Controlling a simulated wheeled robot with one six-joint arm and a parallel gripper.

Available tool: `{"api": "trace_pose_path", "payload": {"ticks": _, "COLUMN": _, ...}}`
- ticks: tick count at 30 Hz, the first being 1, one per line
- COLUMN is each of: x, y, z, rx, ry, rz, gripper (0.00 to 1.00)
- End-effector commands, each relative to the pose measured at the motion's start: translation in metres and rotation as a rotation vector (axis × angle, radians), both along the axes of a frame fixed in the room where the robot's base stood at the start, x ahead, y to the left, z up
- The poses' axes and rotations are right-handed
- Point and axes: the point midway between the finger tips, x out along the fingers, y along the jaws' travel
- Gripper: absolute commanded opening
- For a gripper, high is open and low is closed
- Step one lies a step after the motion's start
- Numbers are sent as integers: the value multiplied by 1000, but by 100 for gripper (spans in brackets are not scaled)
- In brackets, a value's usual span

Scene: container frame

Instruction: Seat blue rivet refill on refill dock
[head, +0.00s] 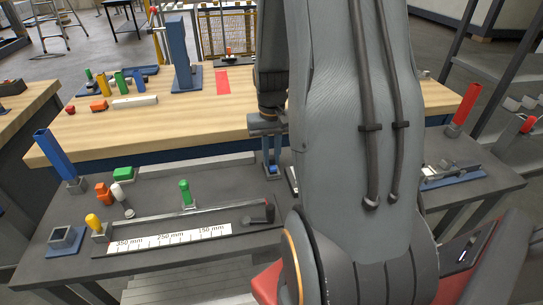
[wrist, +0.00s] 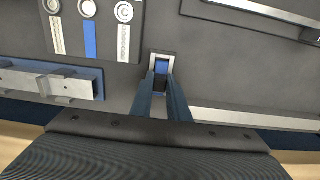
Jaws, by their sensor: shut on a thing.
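My gripper (head: 272,170) points down just left of my arm, its dark blue fingers low over the grey table. In the wrist view my gripper (wrist: 163,88) is shut on the blue rivet refill (wrist: 162,69), of which a small bright blue end shows between the fingertips. A pale square socket, seemingly the refill dock (wrist: 153,60), surrounds that blue end in the wrist view. The fingers hide most of the refill. I cannot tell how deep it sits in the socket.
A plate with three round holes (wrist: 87,9) and a metal bar on a blue base (wrist: 50,82) lie to the left in the wrist view. A ruler rail (head: 170,238), a leaning blue column (head: 55,155) and an empty square holder (head: 65,239) stand left in the head view.

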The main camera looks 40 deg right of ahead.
Motion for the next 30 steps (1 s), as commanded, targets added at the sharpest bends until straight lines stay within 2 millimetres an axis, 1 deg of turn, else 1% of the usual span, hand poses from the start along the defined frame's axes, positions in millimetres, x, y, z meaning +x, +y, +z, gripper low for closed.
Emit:
{"api": "trace_pose_path", "payload": {"ticks": 16, "x": 0, "y": 0, "z": 0, "rx": 0, "ry": 0, "rz": 0, "gripper": 0}}
{"api": "trace_pose_path", "payload": {"ticks": 30, "x": 0, "y": 0, "z": -7, "rx": 0, "ry": 0, "rz": 0, "gripper": 0}}
